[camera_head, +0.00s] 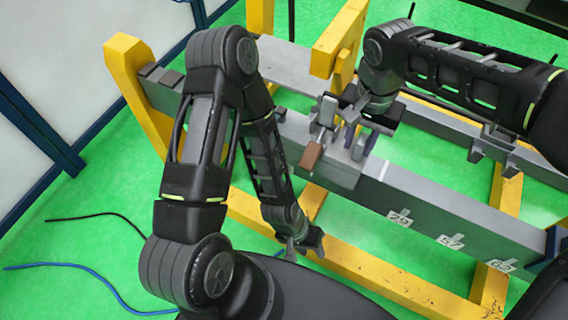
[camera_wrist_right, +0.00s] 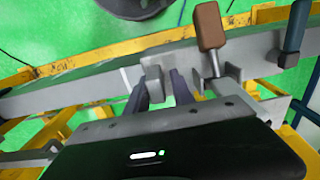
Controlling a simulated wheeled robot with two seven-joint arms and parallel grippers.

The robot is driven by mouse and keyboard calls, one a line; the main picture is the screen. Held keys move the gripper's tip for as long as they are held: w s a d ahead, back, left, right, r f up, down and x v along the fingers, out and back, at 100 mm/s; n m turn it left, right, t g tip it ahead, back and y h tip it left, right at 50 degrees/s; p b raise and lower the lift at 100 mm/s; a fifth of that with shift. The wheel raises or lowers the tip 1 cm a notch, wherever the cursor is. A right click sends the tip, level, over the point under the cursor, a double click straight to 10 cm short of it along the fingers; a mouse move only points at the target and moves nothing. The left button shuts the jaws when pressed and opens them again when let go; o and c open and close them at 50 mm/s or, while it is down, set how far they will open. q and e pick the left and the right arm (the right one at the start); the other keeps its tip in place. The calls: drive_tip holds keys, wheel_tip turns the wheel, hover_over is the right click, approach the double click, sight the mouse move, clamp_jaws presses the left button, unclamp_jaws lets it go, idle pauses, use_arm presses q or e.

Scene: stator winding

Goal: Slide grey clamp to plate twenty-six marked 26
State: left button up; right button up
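The grey clamp (camera_head: 331,168) sits around the long grey beam, with a brown handle (camera_head: 311,155) at its left; the handle also shows in the right wrist view (camera_wrist_right: 208,25). My right gripper (camera_head: 362,142) is over the clamp. In the right wrist view its dark fingers (camera_wrist_right: 160,92) stand close on either side of a grey upright block (camera_wrist_right: 154,84) of the clamp; whether they press on it is unclear. My left gripper (camera_head: 300,246) hangs low in front of the beam, apart from the clamp; its opening is unclear.
The grey beam (camera_head: 440,212) rests on a yellow frame (camera_head: 345,260) and runs to the lower right. A second grey rail (camera_head: 450,122) lies behind it. A yellow post (camera_head: 335,45) rises behind the clamp. The beam's top right of the clamp looks clear.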

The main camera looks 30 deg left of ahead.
sight(325, 128)
drive_tip(key=a+p, duration=0.2)
drive_tip(key=a, duration=0.5)
drive_tip(key=shift+r, duration=0.1)
drive_tip(key=shift+w+a, duration=0.1)
drive_tip(key=shift+a, duration=0.6)
drive_tip(key=shift+d, duration=0.35)
drive_tip(key=shift+o, duration=0.5)
drive_tip(key=shift+o, duration=0.9)
